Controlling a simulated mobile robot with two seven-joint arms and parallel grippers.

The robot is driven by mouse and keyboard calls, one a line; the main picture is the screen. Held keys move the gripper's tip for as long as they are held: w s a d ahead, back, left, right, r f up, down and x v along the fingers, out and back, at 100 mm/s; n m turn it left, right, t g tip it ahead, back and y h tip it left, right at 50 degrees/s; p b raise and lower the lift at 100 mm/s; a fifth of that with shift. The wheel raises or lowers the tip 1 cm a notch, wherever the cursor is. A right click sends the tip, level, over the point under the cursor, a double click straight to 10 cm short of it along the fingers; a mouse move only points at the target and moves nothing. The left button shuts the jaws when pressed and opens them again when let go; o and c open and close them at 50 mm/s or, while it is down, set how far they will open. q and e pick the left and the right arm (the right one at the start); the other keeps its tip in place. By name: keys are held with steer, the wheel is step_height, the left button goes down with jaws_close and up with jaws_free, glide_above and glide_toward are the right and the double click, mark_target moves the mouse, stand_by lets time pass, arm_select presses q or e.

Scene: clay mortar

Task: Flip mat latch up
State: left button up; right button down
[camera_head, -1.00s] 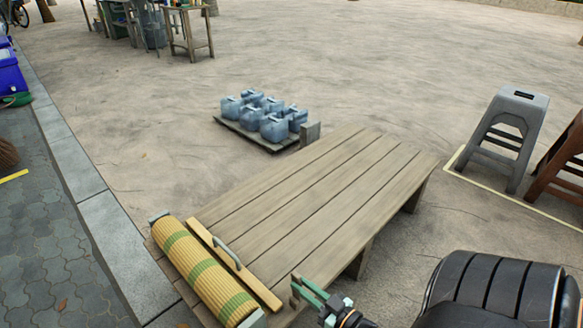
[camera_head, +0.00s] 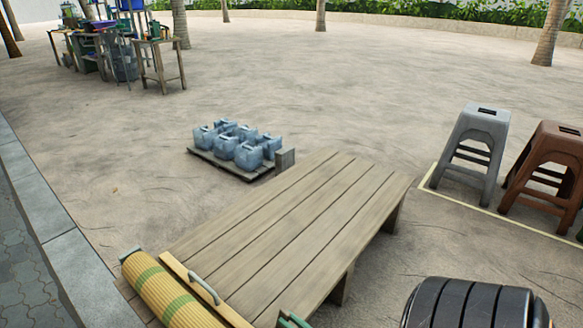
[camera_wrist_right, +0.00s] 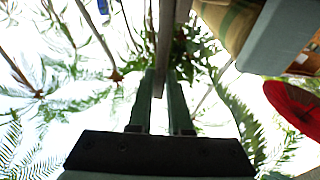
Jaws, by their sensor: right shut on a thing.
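The rolled yellow mat with green stripes (camera_head: 168,294) lies along the left end of the low plank table. A pale wooden bar (camera_head: 180,276) with a grey curved handle (camera_head: 204,289) lies beside it. My right gripper (camera_head: 291,321) shows only as green fingertips at the bottom edge, right of the bar. In the right wrist view, its two green fingers (camera_wrist_right: 160,82) are closed around a thin dark bar (camera_wrist_right: 165,35); I cannot tell if this is the latch. Part of the mat (camera_wrist_right: 228,22) and a grey end piece (camera_wrist_right: 280,35) show at upper right. My left gripper is out of view.
The plank table (camera_head: 300,220) is otherwise bare. Several blue-grey jugs (camera_head: 248,155) stand on a pallet behind it. Grey (camera_head: 474,140) and brown stools (camera_head: 545,175) stand at right, and a black ribbed object (camera_head: 470,305) at lower right. The sandy ground between is open.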

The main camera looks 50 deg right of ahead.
steer(key=c, duration=0.8)
jaws_free()
steer(key=shift+c, duration=0.2)
steer(key=s+f+p, duration=0.1)
steer(key=s+f, duration=0.1)
steer(key=s, duration=1)
steer(key=shift+s+f, duration=0.15)
